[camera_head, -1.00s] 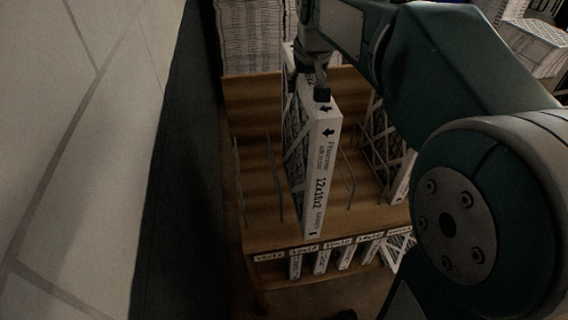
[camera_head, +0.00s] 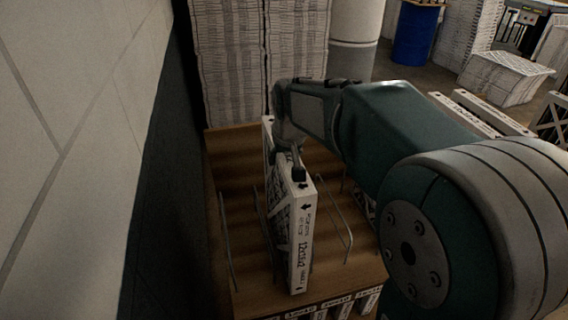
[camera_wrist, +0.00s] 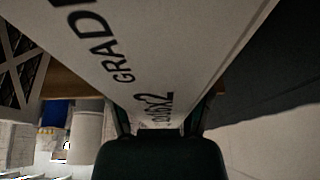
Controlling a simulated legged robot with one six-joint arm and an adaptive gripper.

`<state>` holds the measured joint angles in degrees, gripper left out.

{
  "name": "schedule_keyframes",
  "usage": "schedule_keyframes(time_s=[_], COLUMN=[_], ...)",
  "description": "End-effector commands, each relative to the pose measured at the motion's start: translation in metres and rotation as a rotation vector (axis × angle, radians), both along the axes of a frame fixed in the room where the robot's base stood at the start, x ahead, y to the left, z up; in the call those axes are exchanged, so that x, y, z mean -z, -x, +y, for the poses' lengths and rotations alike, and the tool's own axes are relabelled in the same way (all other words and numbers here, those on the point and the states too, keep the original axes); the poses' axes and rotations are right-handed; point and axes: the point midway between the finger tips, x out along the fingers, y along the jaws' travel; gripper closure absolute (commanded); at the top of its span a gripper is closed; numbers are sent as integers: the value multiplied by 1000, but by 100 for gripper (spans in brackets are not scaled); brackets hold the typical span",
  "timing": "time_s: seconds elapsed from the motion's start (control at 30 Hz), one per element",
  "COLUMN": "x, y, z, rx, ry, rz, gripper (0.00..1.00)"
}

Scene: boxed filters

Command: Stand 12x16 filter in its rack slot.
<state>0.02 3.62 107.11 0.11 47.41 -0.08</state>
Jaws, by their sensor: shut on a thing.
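The 12x16 filter (camera_head: 301,240) is a white-framed panel with printed arrows and 12x16x2 on its narrow edge. It stands nearly upright over the wooden rack (camera_head: 237,299), between wire dividers, with its lower front corner close to the front edge. I cannot tell whether its bottom rests on the shelf. My gripper (camera_head: 297,173) is shut on the filter's top edge near its front end. In the wrist view the filter's printed face (camera_wrist: 165,60) runs up from between my gripper's fingers (camera_wrist: 160,125). Its far side is partly hidden by my arm.
Wire dividers (camera_head: 226,240) stand left of the filter and another (camera_head: 338,222) stands to its right. A wall (camera_head: 70,130) runs along the left. Stacked white goods (camera_head: 230,60) stand behind the rack. A blue barrel (camera_head: 414,34) is farther back.

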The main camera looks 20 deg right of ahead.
Motion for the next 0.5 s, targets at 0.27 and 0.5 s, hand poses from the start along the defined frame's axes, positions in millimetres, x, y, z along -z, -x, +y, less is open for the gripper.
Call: schedule_keyframes(time_s=[0.27,0.5], x=[14,14], y=[0,0], z=[0,0], rx=[0,0], ry=[0,0], rz=[-2,0], gripper=[97,0])
